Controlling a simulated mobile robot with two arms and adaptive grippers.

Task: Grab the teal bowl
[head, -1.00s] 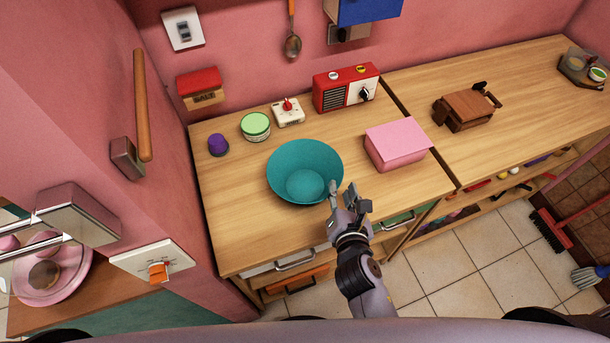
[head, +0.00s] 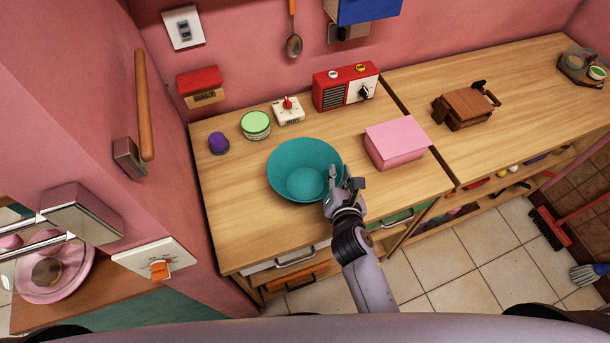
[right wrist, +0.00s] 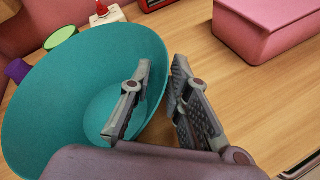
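The teal bowl (head: 290,162) stands upright and empty on the wooden counter. My right gripper (head: 347,177) is at the bowl's right front rim, with its fingers apart. In the right wrist view, the bowl (right wrist: 60,95) fills the left side. There, one finger of the right gripper (right wrist: 163,65) overlaps the bowl's inside and the other lies beyond its rim, over the counter. The rim appears between the fingers, and I cannot tell whether either touches it. Part of the near rim is hidden by my gripper. My left gripper is not in view.
A pink box (head: 396,143) stands right of the bowl. Behind are a green-lidded tin (head: 256,125), a white timer (head: 288,111) and a red radio (head: 345,88). A purple jar (head: 218,142) is at left. The counter (head: 235,225) is clear in front of the bowl.

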